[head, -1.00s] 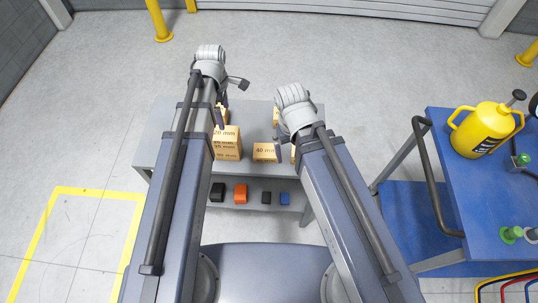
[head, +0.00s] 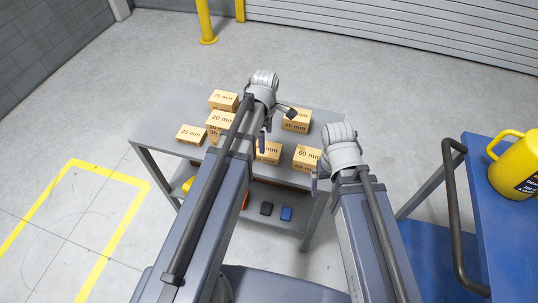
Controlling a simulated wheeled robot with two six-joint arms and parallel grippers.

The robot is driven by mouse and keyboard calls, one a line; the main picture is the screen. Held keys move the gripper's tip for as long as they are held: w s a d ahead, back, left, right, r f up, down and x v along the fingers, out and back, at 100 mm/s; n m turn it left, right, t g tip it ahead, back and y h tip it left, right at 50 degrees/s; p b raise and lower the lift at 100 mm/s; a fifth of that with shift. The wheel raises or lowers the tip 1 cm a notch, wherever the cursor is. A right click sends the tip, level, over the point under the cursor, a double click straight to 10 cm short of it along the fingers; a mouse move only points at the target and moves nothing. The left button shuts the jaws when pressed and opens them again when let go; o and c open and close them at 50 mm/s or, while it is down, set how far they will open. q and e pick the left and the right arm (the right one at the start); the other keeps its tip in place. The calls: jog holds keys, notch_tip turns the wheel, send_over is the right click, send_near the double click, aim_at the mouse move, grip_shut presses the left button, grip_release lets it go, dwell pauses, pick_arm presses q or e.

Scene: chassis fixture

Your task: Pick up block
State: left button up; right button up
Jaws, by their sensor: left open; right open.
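Several tan labelled blocks stand on a grey table. They include a 75 mm block (head: 224,98) at the back left, a 20 mm block (head: 219,118) in front of it and a 25 mm block (head: 190,136) at the left. A partly covered block (head: 297,122) is at the back right, with another partly hidden block (head: 269,153) and a 60 mm block (head: 307,155) in front. My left gripper (head: 270,130) is open over the middle of the table, partly hidden by its arm. My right gripper (head: 316,182) is open by the 60 mm block; only part shows. Contact cannot be told.
The grey table (head: 160,112) has a lower shelf with a black item (head: 266,208) and a blue item (head: 286,213). A blue cart (head: 484,190) with a dark handle and a yellow container (head: 518,165) stands at the right. Open floor lies left and behind.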

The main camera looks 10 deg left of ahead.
aim_at(267, 149)
pick_arm(q)
jog(key=shift+w+d+f+b, duration=0.1)
jog(key=shift+d+f+b, duration=0.05)
jog(key=shift+f+b, duration=3.3)
jog(key=shift+p, duration=0.3)
jog(key=c, duration=1.2)
